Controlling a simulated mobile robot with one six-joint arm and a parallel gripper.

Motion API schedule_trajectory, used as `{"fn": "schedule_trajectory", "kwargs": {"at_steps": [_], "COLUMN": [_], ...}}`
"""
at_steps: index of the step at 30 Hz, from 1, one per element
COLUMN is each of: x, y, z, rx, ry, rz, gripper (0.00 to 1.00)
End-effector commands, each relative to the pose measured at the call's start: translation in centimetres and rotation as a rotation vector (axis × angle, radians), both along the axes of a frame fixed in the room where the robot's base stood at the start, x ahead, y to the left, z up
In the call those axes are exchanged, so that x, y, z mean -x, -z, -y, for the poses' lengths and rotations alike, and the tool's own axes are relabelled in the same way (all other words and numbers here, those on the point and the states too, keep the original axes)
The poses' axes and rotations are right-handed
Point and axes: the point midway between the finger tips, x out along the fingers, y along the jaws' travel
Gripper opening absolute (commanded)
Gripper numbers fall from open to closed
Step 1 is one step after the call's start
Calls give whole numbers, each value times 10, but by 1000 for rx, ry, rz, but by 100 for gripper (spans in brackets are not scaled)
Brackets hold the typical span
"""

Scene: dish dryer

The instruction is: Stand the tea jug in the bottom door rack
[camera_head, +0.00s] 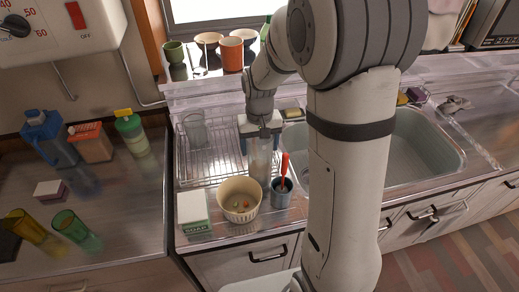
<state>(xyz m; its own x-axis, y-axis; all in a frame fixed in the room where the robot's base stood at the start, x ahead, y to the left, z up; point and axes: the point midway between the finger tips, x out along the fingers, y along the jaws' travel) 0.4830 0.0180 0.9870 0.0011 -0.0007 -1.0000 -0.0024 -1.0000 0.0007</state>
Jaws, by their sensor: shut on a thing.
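My gripper (260,146) points down over the front part of the wire dish rack, left of the sink. It is shut on a tall, clear container (260,166), apparently the tea jug, which looks upright between the fingers. Its top is partly hidden by the gripper, and its base is hidden behind a cream bowl. I cannot tell whether it touches the rack. A blue jug with a handle (49,138) stands on the left counter. No bottom door rack is in view.
The cream bowl (239,199), a grey cup with a red-handled tool (282,192) and a soap box (193,211) stand in front of the dish rack (206,168). A clear glass (195,130) stands in the rack.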

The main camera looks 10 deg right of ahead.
Motion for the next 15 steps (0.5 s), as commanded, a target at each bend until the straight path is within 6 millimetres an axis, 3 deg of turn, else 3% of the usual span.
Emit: {"fn": "schedule_trajectory", "kwargs": {"at_steps": [5, 15], "x": [0, 0], "y": [21, 24], "z": [0, -1], "rx": [0, 0], "ry": [-1, -1], "rz": [-2, 1], "gripper": [13, 13]}}
